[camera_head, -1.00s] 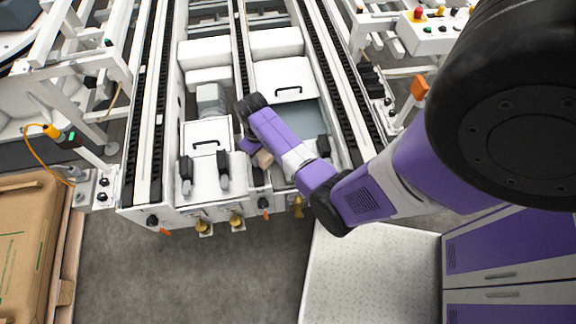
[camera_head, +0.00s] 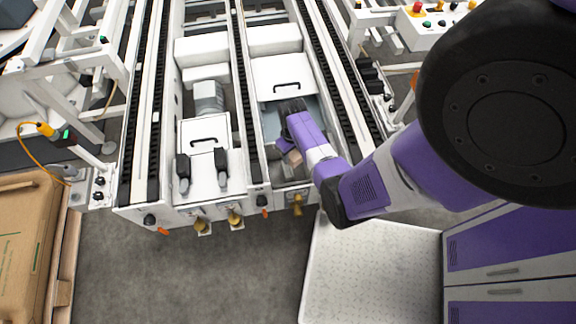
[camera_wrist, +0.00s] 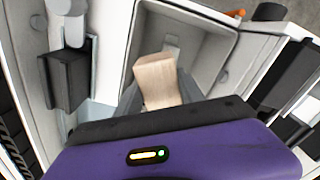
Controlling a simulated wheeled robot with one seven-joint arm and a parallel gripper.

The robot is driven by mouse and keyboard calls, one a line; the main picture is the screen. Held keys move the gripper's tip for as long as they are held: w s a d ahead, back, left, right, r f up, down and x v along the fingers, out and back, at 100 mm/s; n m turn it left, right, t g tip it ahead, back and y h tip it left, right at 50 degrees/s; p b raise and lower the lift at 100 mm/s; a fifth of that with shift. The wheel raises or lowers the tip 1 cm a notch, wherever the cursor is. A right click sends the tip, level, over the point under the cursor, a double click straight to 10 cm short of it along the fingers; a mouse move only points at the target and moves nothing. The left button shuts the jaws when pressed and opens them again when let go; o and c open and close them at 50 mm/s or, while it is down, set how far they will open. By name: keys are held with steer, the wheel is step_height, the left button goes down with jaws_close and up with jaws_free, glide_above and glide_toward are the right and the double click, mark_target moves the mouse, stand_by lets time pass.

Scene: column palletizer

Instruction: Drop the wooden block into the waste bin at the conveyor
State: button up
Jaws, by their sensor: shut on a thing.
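The wooden block (camera_wrist: 158,82) is a light tan piece held at the end of my gripper (camera_wrist: 155,100) in the wrist view. In the head view the block (camera_head: 295,157) shows beside my purple wrist, and my gripper (camera_head: 290,150) is mostly hidden by the wrist. My gripper is shut on the block. Behind the block in the wrist view is a grey open compartment (camera_wrist: 207,58) with pale walls, which may be the waste bin. The block appears in front of or above this opening; its height over it cannot be told.
The conveyor has dark chain rails (camera_head: 335,85) on both sides of my wrist. A white cover with a black handle (camera_head: 287,87) lies just beyond. Black fittings (camera_head: 221,166) stand at the left. A cardboard box (camera_head: 25,240) is at the lower left. Grey floor (camera_head: 190,275) is clear in front.

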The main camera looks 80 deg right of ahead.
steer(key=shift+f+b, duration=0.5)
steer(key=shift+f, duration=0.4)
steer(key=o, duration=1.5)
steer(key=shift+o, duration=0.2)
steer(key=shift+r, duration=0.1)
step_height(320, 180, up, 8)
steer(key=shift+f+p, duration=0.15)
steer(key=shift+p, duration=0.65)
